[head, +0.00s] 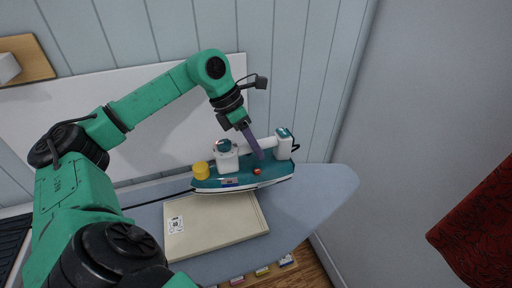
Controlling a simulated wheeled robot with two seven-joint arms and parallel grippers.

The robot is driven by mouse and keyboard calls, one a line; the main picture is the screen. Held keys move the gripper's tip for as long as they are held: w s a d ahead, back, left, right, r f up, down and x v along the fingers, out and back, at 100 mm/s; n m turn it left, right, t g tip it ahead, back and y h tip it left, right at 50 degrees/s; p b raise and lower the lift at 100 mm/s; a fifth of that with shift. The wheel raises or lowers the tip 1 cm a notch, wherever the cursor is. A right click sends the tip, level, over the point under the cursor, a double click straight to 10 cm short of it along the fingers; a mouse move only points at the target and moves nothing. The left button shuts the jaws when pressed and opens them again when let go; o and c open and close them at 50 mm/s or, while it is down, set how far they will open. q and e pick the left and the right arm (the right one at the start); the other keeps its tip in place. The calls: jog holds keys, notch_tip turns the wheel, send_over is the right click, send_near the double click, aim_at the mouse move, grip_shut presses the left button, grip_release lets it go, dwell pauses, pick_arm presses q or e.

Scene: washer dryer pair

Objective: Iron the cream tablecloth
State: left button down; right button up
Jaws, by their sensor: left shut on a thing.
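A teal and white iron (242,177) is at the back of the blue-grey ironing board (325,187), with a white handle, a yellow knob on its left and a red button. My left gripper (258,152) comes down on the iron from above and is shut on its white handle. A folded cream cloth (215,226) lies flat on the board in front of the iron, with a small printed white label at its left. I cannot tell if the iron's front edge touches the cloth. My right gripper is not in view.
A wall of pale panels (295,60) stands close behind the board, and a plain grey wall (430,110) is at the right. A dark red cloth (482,230) hangs at the right edge. The board's right end is bare. Small coloured items (262,271) lie below the board's front edge.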

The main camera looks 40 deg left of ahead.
pick_arm(q)
jog(key=shift+w+d+r+p, duration=0.15)
jog(key=shift+r+p, duration=0.35)
jog(key=shift+r, duration=0.45)
jog(key=shift+r+p, duration=0.65)
jog(key=shift+r, duration=0.4)
